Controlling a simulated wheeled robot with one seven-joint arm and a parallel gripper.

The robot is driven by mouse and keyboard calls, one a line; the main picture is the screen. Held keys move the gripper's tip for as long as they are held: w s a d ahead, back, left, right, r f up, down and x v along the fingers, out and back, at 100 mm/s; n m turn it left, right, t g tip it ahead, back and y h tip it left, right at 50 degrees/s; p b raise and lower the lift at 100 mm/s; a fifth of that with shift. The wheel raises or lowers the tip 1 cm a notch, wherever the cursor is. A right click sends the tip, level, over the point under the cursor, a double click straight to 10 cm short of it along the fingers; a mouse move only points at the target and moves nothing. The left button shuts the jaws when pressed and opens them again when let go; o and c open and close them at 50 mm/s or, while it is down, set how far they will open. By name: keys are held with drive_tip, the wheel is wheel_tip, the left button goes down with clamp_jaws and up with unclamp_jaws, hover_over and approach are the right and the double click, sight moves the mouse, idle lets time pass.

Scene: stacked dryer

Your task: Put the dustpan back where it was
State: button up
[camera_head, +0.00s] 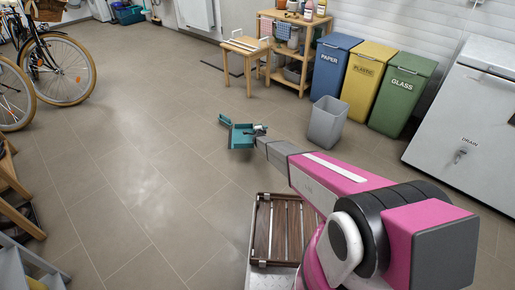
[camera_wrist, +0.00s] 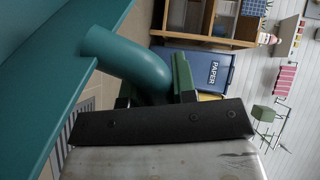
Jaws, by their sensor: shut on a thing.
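The teal dustpan (camera_head: 242,137) is held out in front of me above the tiled floor in the head view. My gripper (camera_head: 259,131) is at the dustpan's handle side and is shut on it. In the wrist view the dustpan (camera_wrist: 60,70) fills the left side, and its round handle (camera_wrist: 135,62) runs into my gripper (camera_wrist: 160,98). The fingertips are partly hidden behind the dark gripper body.
Blue paper (camera_head: 332,68), yellow plastic (camera_head: 367,78) and green glass (camera_head: 402,93) bins stand at the right. A grey bin (camera_head: 326,122) stands before them. A small wooden table (camera_head: 246,47) and shelf are behind. Bicycles (camera_head: 62,70) stand left. The middle floor is clear.

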drive_tip(key=shift+s+d+f, duration=0.15)
drive_tip(key=shift+d+f, duration=1.65)
drive_tip(key=shift+d, duration=0.1)
drive_tip(key=shift+s+d+f, duration=0.15)
drive_tip(key=shift+d+f, duration=1.7)
drive_tip(key=shift+s+d+f, duration=0.15)
drive_tip(key=shift+d+f, duration=1.65)
drive_tip(key=shift+d, duration=0.1)
drive_tip(key=o, duration=0.9)
